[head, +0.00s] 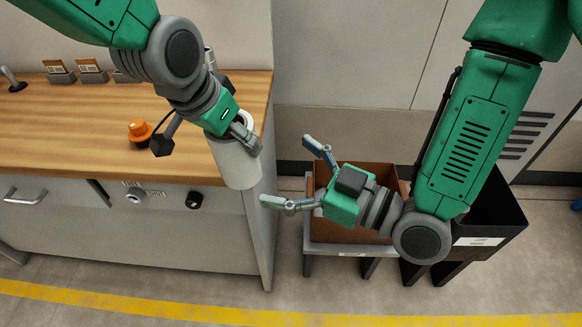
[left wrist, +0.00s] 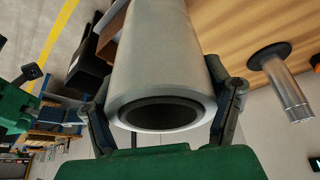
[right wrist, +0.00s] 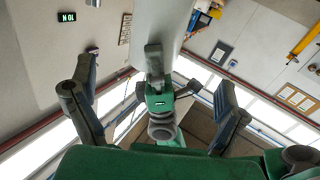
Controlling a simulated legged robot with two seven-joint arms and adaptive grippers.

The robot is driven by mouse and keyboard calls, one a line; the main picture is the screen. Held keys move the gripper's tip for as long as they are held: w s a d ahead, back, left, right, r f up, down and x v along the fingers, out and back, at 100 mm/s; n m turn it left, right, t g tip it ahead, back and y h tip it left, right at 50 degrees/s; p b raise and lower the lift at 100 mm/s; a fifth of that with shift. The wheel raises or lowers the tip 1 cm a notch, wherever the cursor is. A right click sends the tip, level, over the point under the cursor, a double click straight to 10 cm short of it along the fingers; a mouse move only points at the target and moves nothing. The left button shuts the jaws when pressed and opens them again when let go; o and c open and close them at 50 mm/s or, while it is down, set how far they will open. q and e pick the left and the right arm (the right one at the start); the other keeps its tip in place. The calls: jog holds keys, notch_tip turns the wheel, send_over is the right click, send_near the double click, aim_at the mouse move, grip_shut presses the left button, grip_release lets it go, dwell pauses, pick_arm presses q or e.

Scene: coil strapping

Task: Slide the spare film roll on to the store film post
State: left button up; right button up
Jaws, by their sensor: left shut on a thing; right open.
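The spare film roll (head: 235,160), a white cylinder, is held by my left gripper (head: 238,130) beside the bench's right end. The roll also shows in the left wrist view (left wrist: 165,60), its dark hollow core facing the camera and a finger on each side. A silver post (left wrist: 288,88) on a black round base stands on the bench, apart from the roll. In the head view that post (head: 209,58) seems partly hidden behind my left arm. My right gripper (head: 284,170) is open and empty, right of the roll; the right wrist view shows the roll (right wrist: 155,20) beyond its fingers.
The wooden bench (head: 60,120) carries an orange knob-like thing (head: 139,130), several card holders (head: 90,70) and another small dark-based post (head: 12,80) at far left. A brown box (head: 400,182) on a stand and a black bin (head: 500,215) stand below my right arm.

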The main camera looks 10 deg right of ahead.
aim_at(230, 143)
jog(key=x, duration=1.2)
jog(key=shift+d, duration=0.1)
jog(key=c, duration=1.5)
pick_arm(q)
jog(key=o, duration=1.8)
jog(key=shift+w, duration=0.1)
pick_arm(e)
jog(key=shift+c, duration=0.2)
pick_arm(q)
jog(key=shift+o, duration=0.2)
jog(key=shift+r, duration=0.15)
